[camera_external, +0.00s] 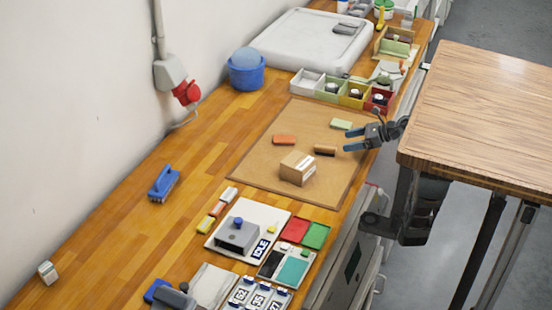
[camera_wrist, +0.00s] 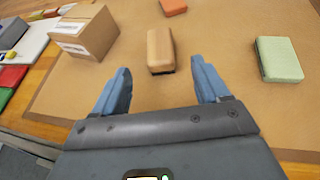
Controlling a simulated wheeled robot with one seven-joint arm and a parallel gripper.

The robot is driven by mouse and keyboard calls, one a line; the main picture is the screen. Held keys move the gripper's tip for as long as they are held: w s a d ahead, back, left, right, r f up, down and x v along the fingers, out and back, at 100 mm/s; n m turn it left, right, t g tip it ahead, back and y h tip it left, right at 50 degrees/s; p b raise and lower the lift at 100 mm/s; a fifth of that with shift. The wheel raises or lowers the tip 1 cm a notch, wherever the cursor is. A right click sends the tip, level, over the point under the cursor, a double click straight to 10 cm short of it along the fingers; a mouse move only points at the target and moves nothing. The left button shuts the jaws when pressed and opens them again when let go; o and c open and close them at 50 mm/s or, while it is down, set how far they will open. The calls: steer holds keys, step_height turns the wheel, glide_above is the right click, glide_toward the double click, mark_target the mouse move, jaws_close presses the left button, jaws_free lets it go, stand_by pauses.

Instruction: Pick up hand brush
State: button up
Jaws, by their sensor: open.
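The hand brush appears to be the small tan, wooden-backed block with a dark underside (camera_wrist: 160,48), lying on the brown mat (camera_wrist: 225,110). It also shows in the external view (camera_external: 325,150), left of my gripper (camera_external: 356,138). In the wrist view my gripper (camera_wrist: 161,80) is open, with its blue fingers apart and nothing held. The brush lies just beyond the fingertips, roughly centred between them. Its bristles are mostly hidden beneath the block.
A cardboard box (camera_external: 298,168), an orange block (camera_external: 284,140) and a green block (camera_external: 341,124) lie on the mat near the brush. Coloured bins (camera_external: 355,95) stand behind. A wooden-topped table (camera_external: 480,110) is at the right. A blue-handled tool (camera_external: 163,183) lies left.

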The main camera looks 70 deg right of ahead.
mark_target(326, 149)
steer(key=shift+s+a+f+h, duration=0.15)
steer(key=shift+s+f, duration=0.15)
steer(key=shift+s, duration=0.15)
steer(key=shift+s+a+f+h, duration=0.15)
steer(key=shift+s+f, duration=0.15)
steer(key=shift+s, duration=0.15)
steer(key=shift+d+p+x, duration=0.1)
steer(key=shift+p+x, duration=0.25)
steer(key=shift+x, duration=1.55)
steer(key=shift+d+p+x, duration=0.15)
steer(key=shift+p+x, duration=0.15)
steer(key=shift+x, duration=1.6)
steer(key=shift+c, duration=0.3)
steer(key=c, duration=1)
